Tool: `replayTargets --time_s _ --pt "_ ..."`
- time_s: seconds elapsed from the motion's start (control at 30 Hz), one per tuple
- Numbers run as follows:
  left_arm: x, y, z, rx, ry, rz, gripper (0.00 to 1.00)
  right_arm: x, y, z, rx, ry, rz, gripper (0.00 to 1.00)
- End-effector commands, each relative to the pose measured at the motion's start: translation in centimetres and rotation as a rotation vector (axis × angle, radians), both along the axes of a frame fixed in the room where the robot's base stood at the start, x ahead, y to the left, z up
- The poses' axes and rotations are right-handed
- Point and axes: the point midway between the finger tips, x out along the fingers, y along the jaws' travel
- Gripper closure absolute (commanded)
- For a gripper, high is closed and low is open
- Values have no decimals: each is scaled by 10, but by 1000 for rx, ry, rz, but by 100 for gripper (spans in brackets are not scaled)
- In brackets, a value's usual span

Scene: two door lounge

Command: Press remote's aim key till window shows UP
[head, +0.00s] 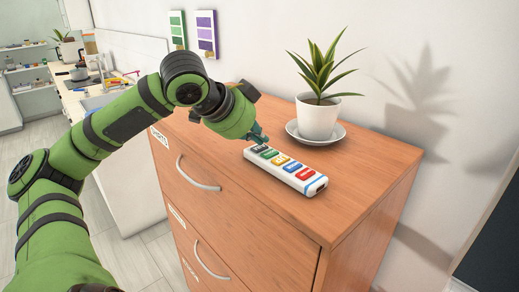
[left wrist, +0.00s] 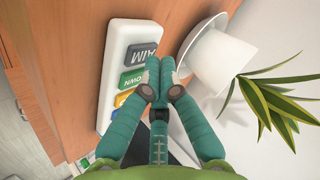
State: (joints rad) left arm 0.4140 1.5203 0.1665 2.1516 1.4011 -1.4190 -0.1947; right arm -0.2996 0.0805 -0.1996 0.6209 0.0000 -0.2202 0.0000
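The white remote (head: 313,187) lies on the wooden cabinet top, with a row of coloured keys. Its dark grey AIM key (left wrist: 143,53) is at the far end in the head view, beside a green key (left wrist: 132,78) whose label is partly covered. My left gripper (head: 262,138) is low over that far end. In the left wrist view my left gripper (left wrist: 160,64) has its fingertips together with nothing between them, at the edge of the AIM key. I cannot tell whether they touch it. No window text is readable. My right gripper is not in view.
A potted plant (head: 319,118) on a grey saucer (head: 336,137) stands close behind the remote, near the wall. The wooden cabinet (head: 385,170) has drawers with metal handles. Its top is clear to the right of the remote. Colour charts hang on the wall.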

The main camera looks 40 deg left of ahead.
Motion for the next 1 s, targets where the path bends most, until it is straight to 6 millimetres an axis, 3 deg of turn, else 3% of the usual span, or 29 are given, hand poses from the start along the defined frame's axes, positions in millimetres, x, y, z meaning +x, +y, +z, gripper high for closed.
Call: replayTargets --time_s 1.0 --pt "0 0 -8 0 0 0 100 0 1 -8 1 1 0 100"
